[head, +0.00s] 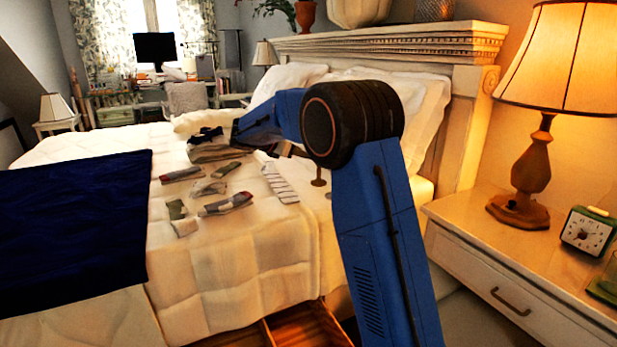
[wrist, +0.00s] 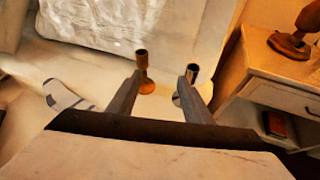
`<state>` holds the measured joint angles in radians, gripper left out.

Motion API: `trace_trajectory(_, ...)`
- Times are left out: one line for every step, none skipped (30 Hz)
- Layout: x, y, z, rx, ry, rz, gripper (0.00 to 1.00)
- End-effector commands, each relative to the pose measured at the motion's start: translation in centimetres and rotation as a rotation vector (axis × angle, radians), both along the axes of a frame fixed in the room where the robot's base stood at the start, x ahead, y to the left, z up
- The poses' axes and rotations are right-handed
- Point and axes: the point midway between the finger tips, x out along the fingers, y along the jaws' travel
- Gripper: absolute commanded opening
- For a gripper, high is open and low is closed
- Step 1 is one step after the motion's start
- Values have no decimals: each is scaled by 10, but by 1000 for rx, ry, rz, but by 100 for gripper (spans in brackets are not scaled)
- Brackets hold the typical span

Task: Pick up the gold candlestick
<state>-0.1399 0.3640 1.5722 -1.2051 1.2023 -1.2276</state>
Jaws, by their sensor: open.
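The gold candlestick (wrist: 144,71) stands upright on the bed in the wrist view, just beyond the left finger's tip and partly covered by it. In the head view a small brownish candlestick (head: 319,177) stands on the bed beside my arm. A second, silvery candlestick (wrist: 191,74) stands to its right in the wrist view, behind the right finger. My gripper (wrist: 162,76) is open, with nothing between its fingers. The gap between the fingers lies just right of the gold candlestick. I cannot clearly make out the gripper in the head view.
A striped sock (head: 279,183) lies left of the candlesticks, with several other socks farther left. A pillow (wrist: 115,22) lies beyond. The nightstand (head: 480,225) at right holds a lamp (head: 532,165) and a clock (head: 587,231). A dark blue cloth (head: 75,225) covers the bed's left.

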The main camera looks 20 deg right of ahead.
Motion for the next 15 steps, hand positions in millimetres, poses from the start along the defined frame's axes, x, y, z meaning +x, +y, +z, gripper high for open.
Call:
trace_trajectory(12,2,-4,-28,21,15,46)
trace_trajectory(17,2,-4,-42,29,22,46)
trace_trajectory(23,3,-5,-59,40,31,46)
trace_trajectory(27,3,-6,-69,47,37,46)
trace_trajectory(29,4,-6,-78,52,41,46)
trace_trajectory(32,4,-7,-86,58,45,46)
trace_trajectory(34,3,-7,-90,61,47,46)
trace_trajectory(35,3,-8,-93,64,49,46)
trace_trajectory(37,0,-9,-96,65,50,46)
trace_trajectory(38,-2,-10,-96,66,49,46)
trace_trajectory(39,-6,-12,-98,67,50,46)
trace_trajectory(41,-11,-14,-97,66,49,46)
trace_trajectory(43,-16,-16,-96,66,49,46)
trace_trajectory(45,-20,-18,-96,66,48,46)
trace_trajectory(47,-26,-21,-96,66,48,46)
